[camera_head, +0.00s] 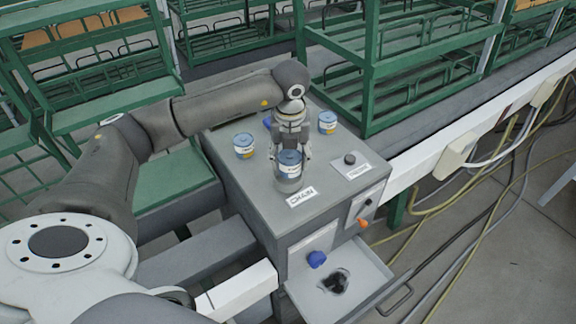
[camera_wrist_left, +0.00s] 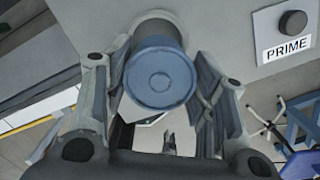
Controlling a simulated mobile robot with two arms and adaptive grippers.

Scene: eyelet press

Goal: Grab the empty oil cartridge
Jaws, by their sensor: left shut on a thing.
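I cannot tell whether the cartridge is clear of the surface below. My right gripper is not in view.
Two similar blue-capped cartridges stand on the cabinet top, one at left (camera_head: 243,146) and one at back right (camera_head: 327,122). A black knob (camera_head: 350,158) has a PRIME label. An open tray (camera_head: 372,274) juts from the cabinet front. Green racks (camera_head: 400,70) stand behind.

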